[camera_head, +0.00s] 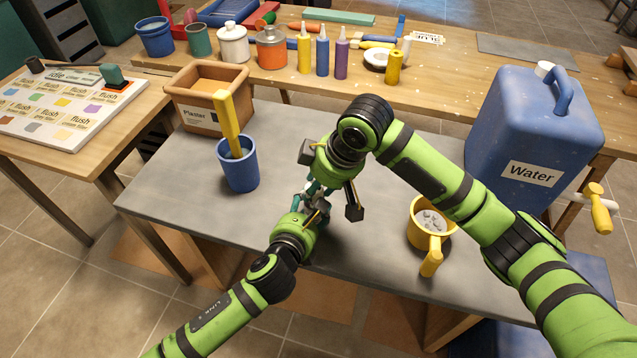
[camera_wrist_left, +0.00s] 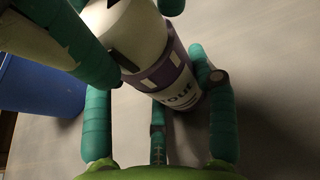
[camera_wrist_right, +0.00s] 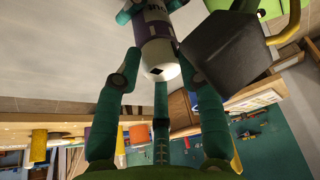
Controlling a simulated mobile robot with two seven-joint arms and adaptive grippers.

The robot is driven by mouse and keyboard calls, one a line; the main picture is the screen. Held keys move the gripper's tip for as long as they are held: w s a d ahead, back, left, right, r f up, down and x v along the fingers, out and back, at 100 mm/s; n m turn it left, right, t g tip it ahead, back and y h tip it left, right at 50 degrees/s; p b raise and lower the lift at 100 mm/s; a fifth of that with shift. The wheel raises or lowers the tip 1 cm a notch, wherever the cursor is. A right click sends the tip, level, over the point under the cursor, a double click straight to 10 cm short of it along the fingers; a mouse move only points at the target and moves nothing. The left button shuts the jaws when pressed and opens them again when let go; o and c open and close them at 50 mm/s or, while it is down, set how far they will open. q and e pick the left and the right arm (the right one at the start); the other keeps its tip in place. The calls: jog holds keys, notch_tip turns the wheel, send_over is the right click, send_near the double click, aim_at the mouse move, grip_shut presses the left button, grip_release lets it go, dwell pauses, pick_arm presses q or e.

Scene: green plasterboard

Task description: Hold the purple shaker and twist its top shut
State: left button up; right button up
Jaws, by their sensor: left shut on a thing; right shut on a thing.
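The shaker has a purple band with a white label (camera_wrist_left: 175,88) and a white top (camera_wrist_left: 130,35) in the left wrist view. The right wrist view shows its purple body (camera_wrist_right: 152,28) and the white top (camera_wrist_right: 158,60), which has a dark square mark. In the head view the grippers mostly hide it. My left gripper (camera_head: 305,202) is shut on the shaker's body, low over the grey table. My right gripper (camera_head: 320,180) comes from above and is shut on the white top. The shaker looks tilted in both wrist views.
A blue cup (camera_head: 238,172) with a yellow-handled tool stands left of the grippers. A yellow mug (camera_head: 415,237) with greyish contents stands right. A plaster box (camera_head: 195,118) and a blue water canister (camera_head: 485,125) flank the grey table (camera_head: 300,128). Bottles, including a purple one (camera_head: 341,62), stand behind.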

jog(key=shift+s+a+f, duration=0.1)
jog(key=shift+s+a, duration=0.15)
jog(key=shift+a, duration=0.05)
pick_arm(q)
jog(key=shift+d, duration=0.1)
pick_arm(e)
jog(key=o, duration=0.9)
jog(key=shift+o, duration=1)
jog(key=shift+w+d, duration=0.1)
jog(key=shift+w, duration=0.1)
jog(key=shift+d+r, duration=0.15)
jog(key=shift+r, duration=0.05)
jog(key=v, duration=1.1)
jog(key=shift+r, duration=0.35)
pick_arm(q)
jog(key=o, duration=1.4)
jog(key=shift+f, duration=0.1)
